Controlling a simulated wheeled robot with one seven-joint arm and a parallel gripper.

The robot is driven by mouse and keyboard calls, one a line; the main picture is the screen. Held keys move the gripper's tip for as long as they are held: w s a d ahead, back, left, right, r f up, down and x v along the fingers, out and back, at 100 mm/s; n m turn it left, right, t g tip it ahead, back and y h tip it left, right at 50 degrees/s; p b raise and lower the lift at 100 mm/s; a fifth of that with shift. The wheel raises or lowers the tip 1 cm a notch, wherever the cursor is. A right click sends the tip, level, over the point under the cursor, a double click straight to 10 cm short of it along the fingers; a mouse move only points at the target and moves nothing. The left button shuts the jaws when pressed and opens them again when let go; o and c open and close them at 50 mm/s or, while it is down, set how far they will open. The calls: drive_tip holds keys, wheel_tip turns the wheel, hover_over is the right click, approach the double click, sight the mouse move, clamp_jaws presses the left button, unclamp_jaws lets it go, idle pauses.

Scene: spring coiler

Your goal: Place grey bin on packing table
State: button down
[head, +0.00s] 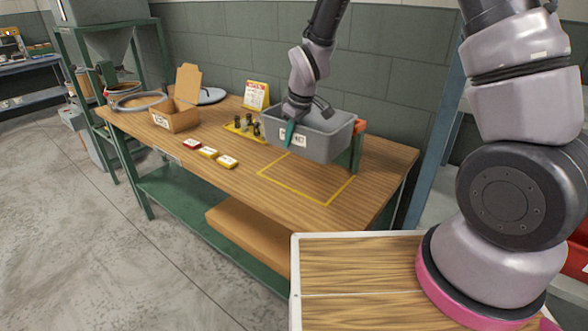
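The grey bin (325,148) with a white label hangs in my gripper (294,128) over the right part of the wooden packing table (245,183). One finger with a teal tip lies against the bin's outer front wall near its left end; the other finger is hidden behind that wall. The bin looks roughly level, above or near the back of a yellow taped rectangle (318,200) on the table. Whether its underside touches the table cannot be told.
A cardboard box (176,116), a coil of tubing (140,102), several small yellow and red items (209,152), a yellow holder (243,129) with dark pegs and a sign (256,95) stand left of the bin. A green stand (355,152) is close at its right. The table's front right is clear.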

wheel_tip(320, 180, down, 11)
drive_tip(key=shift+r, duration=0.2)
drive_tip(key=shift+f, duration=0.15)
drive_tip(key=c, duration=1)
unclamp_jaws()
drive_tip(key=shift+c, duration=0.2)
